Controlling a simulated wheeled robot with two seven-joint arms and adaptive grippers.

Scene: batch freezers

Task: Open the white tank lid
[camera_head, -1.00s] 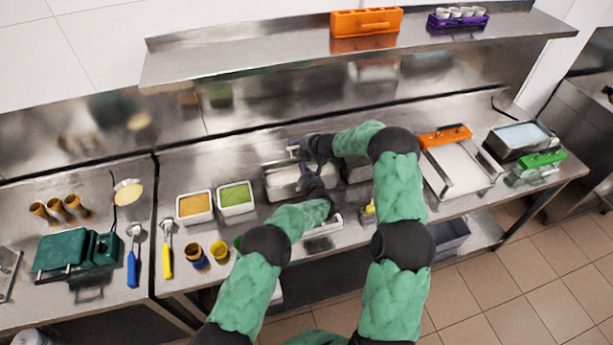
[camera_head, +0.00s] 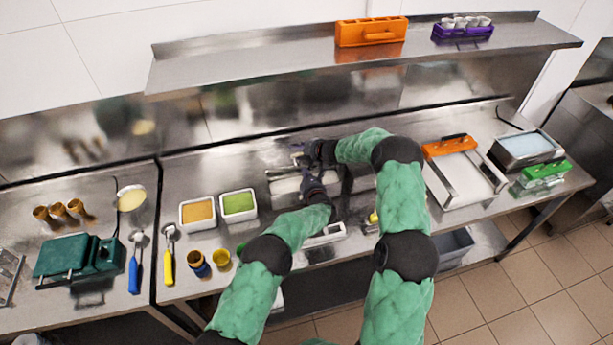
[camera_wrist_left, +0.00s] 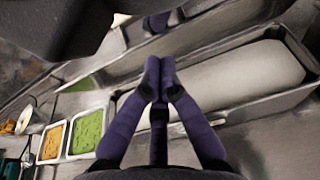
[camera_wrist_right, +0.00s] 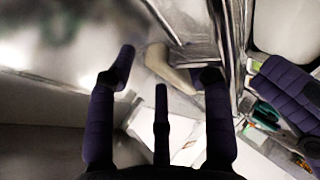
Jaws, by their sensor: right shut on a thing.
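The white tank is a long steel trough (camera_wrist_left: 277,102) with a white surface showing in it in the left wrist view; it also shows mid-counter in the head view (camera_head: 284,187). A pale handle-like bar (camera_wrist_right: 165,66), which seems to belong to its lid, lies between the fingers of my right gripper (camera_wrist_right: 165,68) in the right wrist view. That gripper (camera_head: 304,158) is shut on it at the tank's back edge. My left gripper (camera_wrist_left: 159,72) has its fingertips together near the tank's front left. My arms hide part of the tank, and the lid's exact angle is unclear.
Orange (camera_head: 197,211) and green (camera_head: 239,203) filled pans stand left of the tank. An orange-handled tray (camera_head: 465,178) and a blue-filled pan (camera_head: 525,146) are at right. A steel shelf (camera_head: 240,75) hangs above. Cups (camera_head: 221,256) stand at the front edge.

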